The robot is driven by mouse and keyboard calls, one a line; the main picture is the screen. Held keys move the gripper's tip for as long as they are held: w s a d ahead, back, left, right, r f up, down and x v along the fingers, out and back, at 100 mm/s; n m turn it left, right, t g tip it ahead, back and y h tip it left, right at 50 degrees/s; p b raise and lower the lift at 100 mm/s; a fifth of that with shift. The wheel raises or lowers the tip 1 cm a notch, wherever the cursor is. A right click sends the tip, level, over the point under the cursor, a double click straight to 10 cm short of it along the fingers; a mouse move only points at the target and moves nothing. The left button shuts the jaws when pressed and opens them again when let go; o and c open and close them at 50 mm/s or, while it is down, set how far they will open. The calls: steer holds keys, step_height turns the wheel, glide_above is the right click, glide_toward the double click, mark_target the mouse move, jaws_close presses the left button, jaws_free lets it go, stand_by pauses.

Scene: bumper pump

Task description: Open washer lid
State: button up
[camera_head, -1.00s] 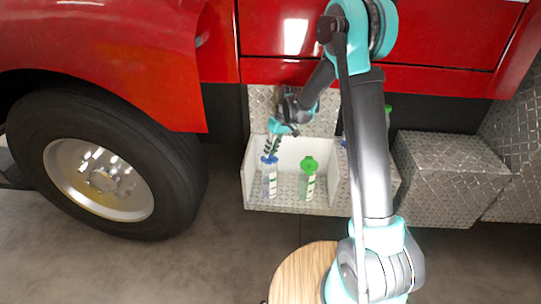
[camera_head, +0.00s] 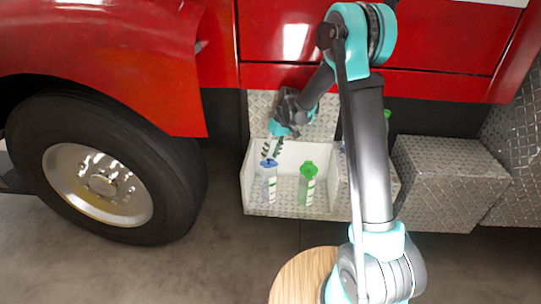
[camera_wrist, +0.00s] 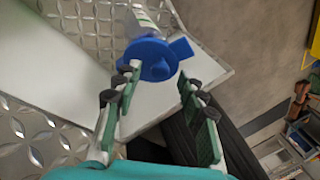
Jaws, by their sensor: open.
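A clear bottle (camera_head: 269,184) with a blue lid (camera_head: 268,163) stands in the left part of an open tray at the truck's side. In the wrist view the blue lid (camera_wrist: 151,60) is a round cap with a flat tab sticking out at its upper right. My gripper (camera_head: 271,150) is open above and behind the blue lid. In the wrist view my gripper (camera_wrist: 158,80) has its fingers spread, the left fingertip overlapping the lid's edge and the right one apart from it. I cannot tell whether the left finger touches it. The lid's far side is hidden.
A second bottle with a green lid (camera_head: 308,168) stands close to the right. The white-walled tray (camera_head: 248,190) surrounds both bottles, with a divider on their right. A large tyre (camera_head: 45,165) is at left, a metal box (camera_head: 455,180) at right and a round wooden top (camera_head: 300,280) in front.

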steer(key=v, duration=1.1)
steer(key=shift+r, duration=0.2)
steer(key=shift+d, duration=0.1)
